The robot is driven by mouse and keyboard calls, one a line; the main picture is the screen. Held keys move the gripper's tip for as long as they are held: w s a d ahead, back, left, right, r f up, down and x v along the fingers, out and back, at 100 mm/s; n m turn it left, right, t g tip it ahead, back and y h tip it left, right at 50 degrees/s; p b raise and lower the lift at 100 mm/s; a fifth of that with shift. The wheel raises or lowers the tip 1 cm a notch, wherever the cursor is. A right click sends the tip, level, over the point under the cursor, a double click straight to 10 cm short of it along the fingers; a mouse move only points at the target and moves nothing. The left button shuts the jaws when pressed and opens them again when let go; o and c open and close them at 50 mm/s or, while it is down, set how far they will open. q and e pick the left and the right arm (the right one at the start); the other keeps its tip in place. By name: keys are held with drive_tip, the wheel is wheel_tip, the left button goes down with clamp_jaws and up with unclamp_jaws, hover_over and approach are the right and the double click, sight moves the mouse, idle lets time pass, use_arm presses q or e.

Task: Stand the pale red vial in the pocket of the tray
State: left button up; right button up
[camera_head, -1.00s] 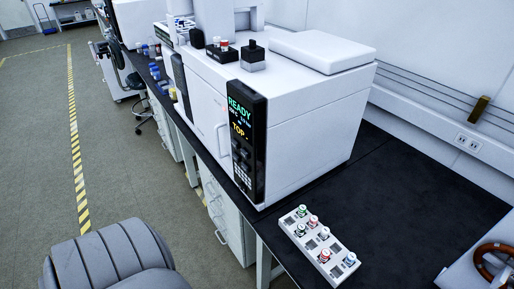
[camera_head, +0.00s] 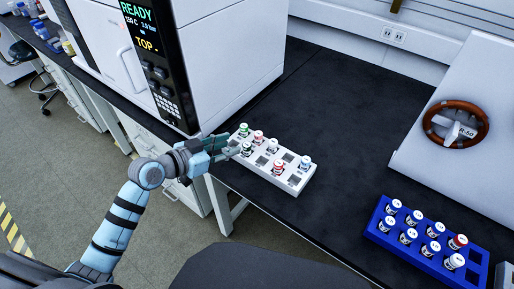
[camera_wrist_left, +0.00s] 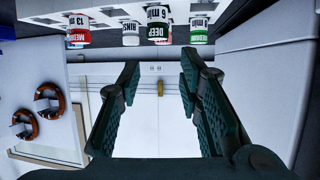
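The white tray (camera_head: 228,158) stands on the black bench beside the large white instrument. A vial with a pale red cap (camera_head: 258,136) stands upright in its back row, beside a green-capped one (camera_head: 243,129). A redder-capped vial (camera_head: 278,167) stands in the front row. Several tray pockets are empty, such as the one at the front right (camera_head: 294,181). My left gripper (camera_head: 233,146) is at the tray's left end, close to the dark green-capped vial (camera_head: 246,149); contact is unclear. The left wrist view shows its fingers (camera_wrist_left: 160,68) apart, with nothing between them. My right gripper is out of view.
A blue rack (camera_head: 380,238) with several vials, one red-capped, stands at the bench's front right. A sloped white unit with a brown ring (camera_head: 456,126) is at the right. The black bench (camera_head: 345,130) between is clear. The white instrument (camera_head: 235,60) rises behind the tray.

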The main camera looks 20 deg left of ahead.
sight(256, 135)
use_arm(q)
drive_tip(key=x, duration=0.4)
drive_tip(key=b+x, duration=0.1)
drive_tip(key=x, duration=0.3)
drive_tip(key=b+x, duration=0.1)
drive_tip(key=x, duration=0.3)
drive_tip(key=shift+w+a, duration=0.15)
drive_tip(key=shift+w, duration=0.25)
clamp_jaws()
drive_tip(key=shift+r, duration=0.15)
